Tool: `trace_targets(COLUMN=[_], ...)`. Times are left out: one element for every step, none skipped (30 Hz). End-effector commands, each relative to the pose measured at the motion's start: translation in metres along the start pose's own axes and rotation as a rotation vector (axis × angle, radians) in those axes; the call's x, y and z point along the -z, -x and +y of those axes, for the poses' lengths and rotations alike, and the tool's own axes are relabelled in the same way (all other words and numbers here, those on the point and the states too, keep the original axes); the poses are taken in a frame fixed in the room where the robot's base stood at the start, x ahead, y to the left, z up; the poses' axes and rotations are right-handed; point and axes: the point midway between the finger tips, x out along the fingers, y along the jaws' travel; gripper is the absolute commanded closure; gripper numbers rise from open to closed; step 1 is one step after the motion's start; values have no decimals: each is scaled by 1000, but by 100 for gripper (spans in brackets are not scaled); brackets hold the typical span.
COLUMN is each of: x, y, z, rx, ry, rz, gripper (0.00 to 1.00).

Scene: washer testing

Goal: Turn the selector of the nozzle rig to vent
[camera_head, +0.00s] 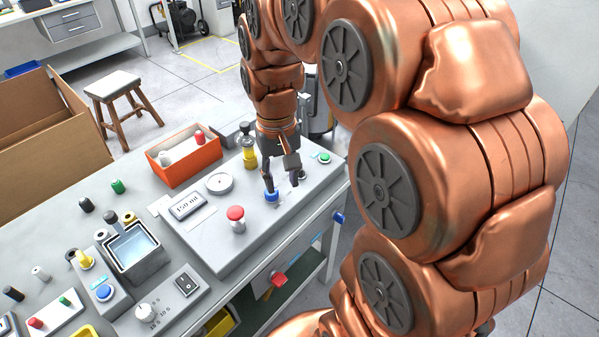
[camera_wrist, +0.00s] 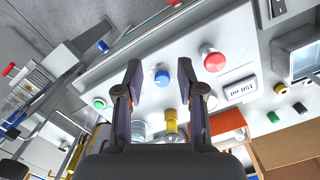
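My gripper (camera_head: 281,186) is open and empty, pointing down over the panel by the blue button. In the wrist view my gripper's fingertips (camera_wrist: 160,68) stand apart with the blue button (camera_wrist: 162,77) seen between them.
A yellow-based bottle (camera_head: 249,152) and an orange bin (camera_head: 183,158) stand behind the panel. A water basin (camera_head: 133,247) and a switch box (camera_head: 160,305) are at the left. A blue knob (camera_head: 338,217) and a red knob (camera_head: 279,279) project from the front.

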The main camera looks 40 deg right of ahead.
Motion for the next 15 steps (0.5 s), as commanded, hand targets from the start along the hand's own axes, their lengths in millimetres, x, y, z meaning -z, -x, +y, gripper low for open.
trace_targets(x=[20, 30, 44, 54, 64, 77, 86, 96, 108, 116, 124, 133, 140, 145, 152], y=[-10, -13, -16, -18, -21, -26, -28, -31, -36, -39, -41, -45, -48, -51, -53], z=[7, 11, 16, 21, 26, 33, 38, 44, 51, 56, 62, 69, 74, 78, 84], rx=[3, 4, 6, 7, 9, 10, 11, 12, 13, 14, 14, 15, 15, 15, 15], ry=[-28, -44, -64, -80, -96, -118, -134, -149, -170, -184, -197, -216, -227, -238, -251], rz=[8, 9, 16, 23, 26, 30, 37, 42, 45, 49, 55, 60, 61, 63, 67], gripper=[61, 61, 61, 61, 61, 61, 61, 61, 61, 61, 61, 61, 61, 61, 61])
